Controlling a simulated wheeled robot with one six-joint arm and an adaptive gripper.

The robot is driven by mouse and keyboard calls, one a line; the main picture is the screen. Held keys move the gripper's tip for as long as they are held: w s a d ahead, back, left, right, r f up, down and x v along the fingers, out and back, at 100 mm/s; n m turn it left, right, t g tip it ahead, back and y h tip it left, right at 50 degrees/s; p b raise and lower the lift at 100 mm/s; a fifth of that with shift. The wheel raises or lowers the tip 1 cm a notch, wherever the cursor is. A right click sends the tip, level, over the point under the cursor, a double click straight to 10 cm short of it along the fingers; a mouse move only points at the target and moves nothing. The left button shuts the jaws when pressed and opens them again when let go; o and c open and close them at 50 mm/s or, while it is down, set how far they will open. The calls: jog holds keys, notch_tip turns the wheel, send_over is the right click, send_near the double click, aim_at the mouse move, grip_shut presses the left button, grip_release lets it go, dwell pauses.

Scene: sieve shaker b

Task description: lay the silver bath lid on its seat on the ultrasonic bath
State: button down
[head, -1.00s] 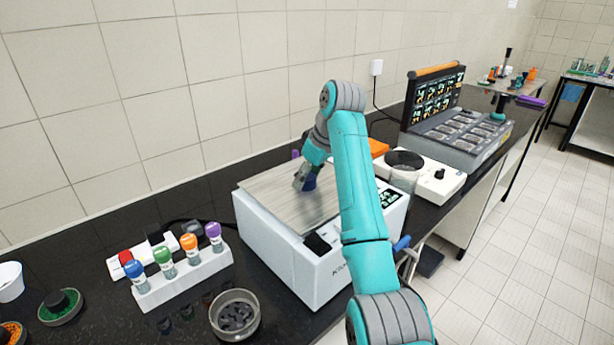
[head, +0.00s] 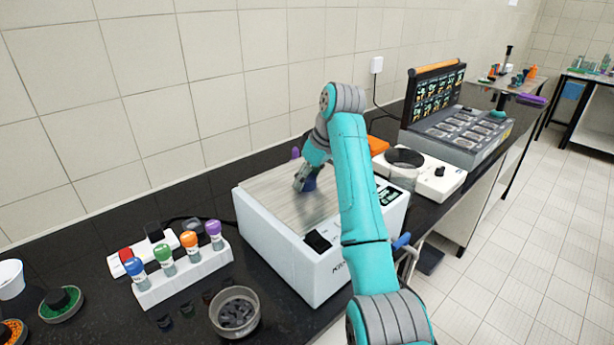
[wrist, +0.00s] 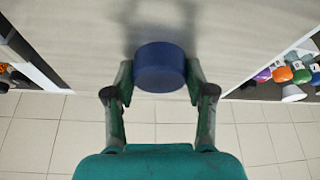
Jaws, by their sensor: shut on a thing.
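The silver bath lid (head: 282,203) lies flat over the top of the white ultrasonic bath (head: 289,263) in the head view. In the wrist view the lid (wrist: 230,40) fills the upper part as a grey sheet. Its blue knob (wrist: 160,67) sits between the two fingers of my gripper (wrist: 159,80), which is shut on it. In the head view my gripper (head: 305,183) is over the lid, and the knob is partly hidden. The lid's right side is hidden behind my arm. I cannot tell whether its edges sit fully in the seat.
A white rack (head: 185,278) of colour-capped bottles and a sieve cup (head: 235,312) stand left of the bath. A white device with a round bowl (head: 404,162) stands to the right, before a grey case (head: 457,135). The tiled wall is behind.

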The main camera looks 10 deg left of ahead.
jog(key=shift+c, duration=1.5)
grip_release()
jog(key=shift+r, duration=3.5)
